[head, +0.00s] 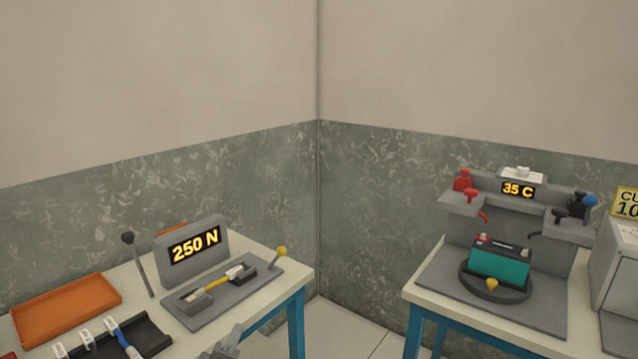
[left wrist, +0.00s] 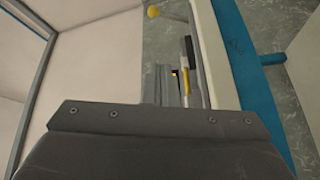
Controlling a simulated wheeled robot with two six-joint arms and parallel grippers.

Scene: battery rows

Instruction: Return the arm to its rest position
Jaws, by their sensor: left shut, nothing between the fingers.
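My left gripper (head: 230,340) shows at the bottom of the head view, in front of the left table's front edge. Its fingers also show in the left wrist view (left wrist: 165,85), shut with nothing between them. The rest of the left arm is outside the head view. My right gripper is in neither view.
The right table (head: 455,310) bears a teal battery (head: 498,266) under a "35 C" display. Floor shows between them.

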